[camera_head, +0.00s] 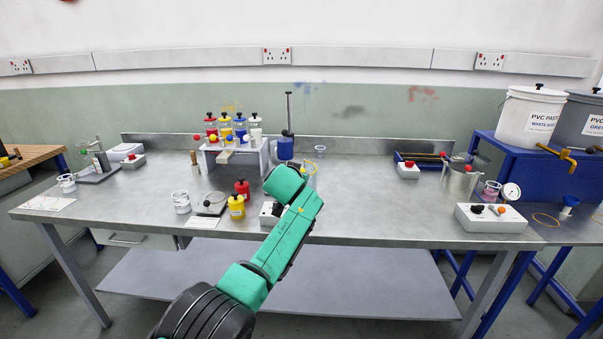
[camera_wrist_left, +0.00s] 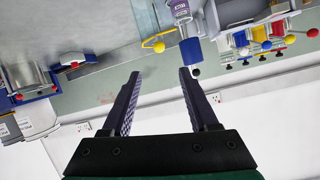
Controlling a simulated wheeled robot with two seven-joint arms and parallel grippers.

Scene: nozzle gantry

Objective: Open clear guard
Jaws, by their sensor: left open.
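The clear guard (camera_wrist_left: 145,17) is a see-through panel beside the nozzle gantry in the left wrist view. A yellow loop with a ball (camera_wrist_left: 156,44) is at its edge. In the head view the guard (camera_head: 308,170) is partly hidden behind my green left forearm. My left gripper (camera_wrist_left: 159,73) is open and empty, with the yellow loop showing beyond its fingertips, apart from them. The blue gantry part (camera_wrist_left: 195,50) is beyond the finger on the right. In the head view my arm hides the left gripper's fingers. My right gripper is in neither view.
A rack of coloured bottles (camera_head: 232,140) stands left of the gantry. Red and yellow pots (camera_head: 237,207) stand in front. A grey control box (camera_head: 492,218) and steel pot (camera_head: 459,180) are at right. The bench (camera_head: 370,200) is clear right of my arm.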

